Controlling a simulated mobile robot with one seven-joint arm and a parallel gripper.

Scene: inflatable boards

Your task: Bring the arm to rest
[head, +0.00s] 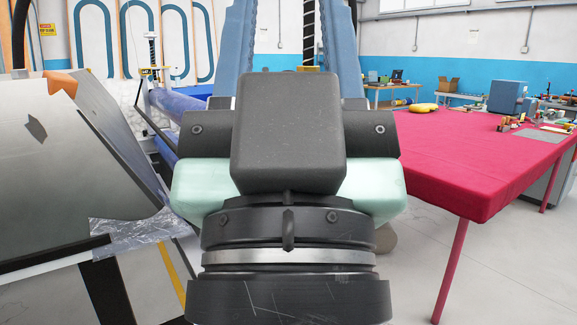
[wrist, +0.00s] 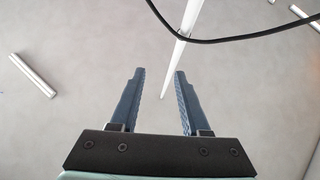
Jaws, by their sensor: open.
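In the wrist view my gripper (wrist: 160,75) has its two dark blue fingers spread apart with nothing between them. They hang over a grey floor (wrist: 90,100), and a thin white pole or leg stands beyond the fingertips. In the head view my arm and the back of its wrist fill the middle of the picture. The gripper's fingers (head: 290,30) rise behind the dark housing, spread apart, and their tips are cut off by the top edge.
A table with a red cover (head: 460,155) stands at the right, with tools and a blue box (head: 507,97) on it. A grey panel (head: 70,150) on a stand is close on the left. A black cable (wrist: 240,38) crosses the wrist view. A metal tube (wrist: 33,75) lies on the floor.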

